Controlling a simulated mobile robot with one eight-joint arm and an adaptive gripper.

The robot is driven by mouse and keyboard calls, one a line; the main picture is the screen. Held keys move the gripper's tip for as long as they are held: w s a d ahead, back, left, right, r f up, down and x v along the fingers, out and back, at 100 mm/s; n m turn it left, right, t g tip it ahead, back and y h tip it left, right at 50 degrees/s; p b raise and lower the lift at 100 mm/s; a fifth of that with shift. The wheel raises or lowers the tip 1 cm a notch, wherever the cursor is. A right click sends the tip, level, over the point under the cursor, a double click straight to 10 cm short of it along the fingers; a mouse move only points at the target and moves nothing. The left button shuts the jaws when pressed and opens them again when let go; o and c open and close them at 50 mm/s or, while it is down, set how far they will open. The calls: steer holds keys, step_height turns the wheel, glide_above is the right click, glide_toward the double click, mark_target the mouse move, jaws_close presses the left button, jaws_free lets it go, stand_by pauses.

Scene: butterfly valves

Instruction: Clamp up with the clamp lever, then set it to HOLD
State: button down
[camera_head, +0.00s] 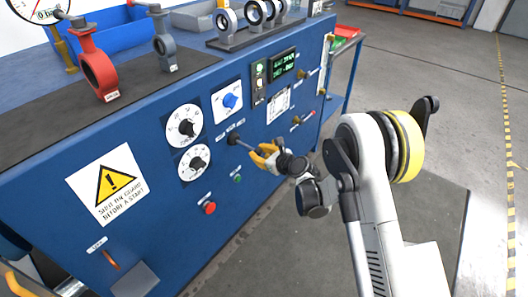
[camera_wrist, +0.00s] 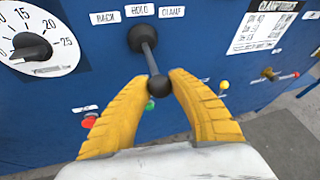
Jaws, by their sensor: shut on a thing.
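The clamp lever is a black boot (camera_wrist: 142,37) with a grey shaft (camera_wrist: 150,58) and a dark ball knob (camera_wrist: 158,84). It sticks out from the blue panel under labels reading BACK, HOLD and CLAMP (camera_wrist: 171,11). In the wrist view its boot sits below the HOLD label (camera_wrist: 140,9), and the shaft leans slightly right toward the camera. My gripper (camera_wrist: 160,82) has its two yellow fingers shut on the knob, one each side. In the head view the lever (camera_head: 240,141) runs from the panel to my gripper (camera_head: 262,154); the knob is hidden there by the fingers.
Two white dials (camera_head: 185,126) and a blue selector switch (camera_head: 230,100) sit left of and above the lever. A red button (camera_head: 209,208) and a green button (camera_head: 238,178) sit below. A small display (camera_head: 283,64) is at upper right. Open floor lies right of the bench.

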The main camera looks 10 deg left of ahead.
steer(key=shift+w+r, duration=0.1)
steer(key=c, duration=1.1)
jaws_free()
steer(key=v, duration=1.2)
